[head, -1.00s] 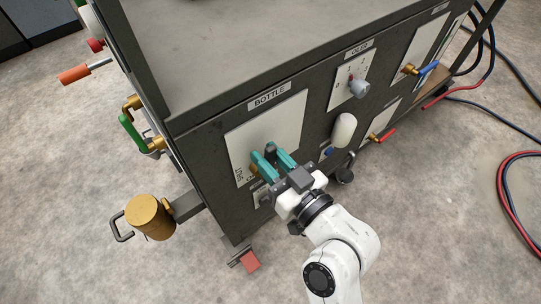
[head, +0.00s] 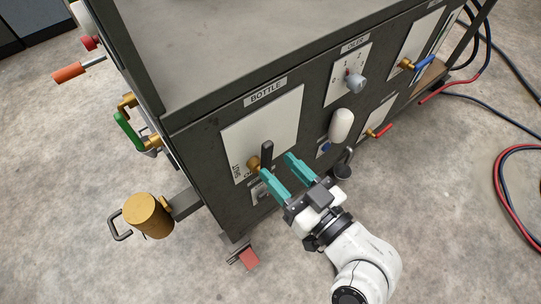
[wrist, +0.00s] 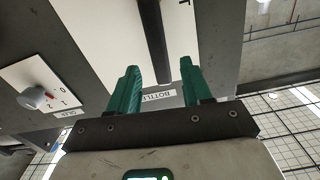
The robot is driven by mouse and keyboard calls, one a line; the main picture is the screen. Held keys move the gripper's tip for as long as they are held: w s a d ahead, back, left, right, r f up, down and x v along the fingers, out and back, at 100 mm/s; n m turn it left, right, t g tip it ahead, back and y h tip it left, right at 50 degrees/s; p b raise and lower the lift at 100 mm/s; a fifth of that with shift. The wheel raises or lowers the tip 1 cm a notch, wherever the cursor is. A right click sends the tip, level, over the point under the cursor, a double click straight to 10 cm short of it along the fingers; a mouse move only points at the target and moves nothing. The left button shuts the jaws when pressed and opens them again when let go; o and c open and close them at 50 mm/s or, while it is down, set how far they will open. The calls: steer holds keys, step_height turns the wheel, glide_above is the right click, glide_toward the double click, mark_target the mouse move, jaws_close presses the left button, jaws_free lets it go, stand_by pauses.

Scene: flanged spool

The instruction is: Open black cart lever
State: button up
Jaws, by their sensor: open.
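The black lever (head: 267,152) stands roughly upright from a brass valve (head: 253,163) on the white panel (head: 285,118) labelled BOTTLE, on the dark cart's side. My gripper (head: 277,165) is open, with teal fingers pointing at the panel. It is just right of and below the lever in the head view, with nothing visibly held. In the wrist view, the lever (wrist: 153,45) shows as a dark bar beyond my open gripper (wrist: 159,65), lined up between the fingers. I cannot tell whether a finger touches the brass valve.
A grey knob (head: 355,83) and a white rounded part (head: 341,125) sit right of the panel. A brass cylinder (head: 148,215) juts out at the cart's left corner. Hoses (head: 513,190) lie on the right floor. Open floor lies in front of the cart.

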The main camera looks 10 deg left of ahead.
steer(key=v, duration=0.6)
stand_by(0.4)
steer(key=s+d+f+m+g+h, duration=0.2)
steer(key=d+f+h, duration=0.2)
steer(key=d+f, duration=0.35)
steer(key=s+d+f+m+g+h, duration=0.25)
steer(key=d+f+h, duration=0.25)
steer(key=d+f, duration=0.3)
steer(key=s+d+f+m+g+h, duration=0.5)
steer(key=s+d+m+g+h, duration=0.1)
steer(key=s+d, duration=0.55)
step_height(320, 180, up, 25)
steer(key=w+p, duration=0.1)
steer(key=p, duration=2.3)
steer(key=shift+a+n+y+p, duration=0.15)
steer(key=shift+n+y+p, duration=0.15)
steer(key=shift+n+p, duration=0.1)
steer(key=shift+w+a+f+t, duration=0.1)
steer(key=shift+w+f+t, duration=0.05)
steer(key=shift+t, duration=0.1)
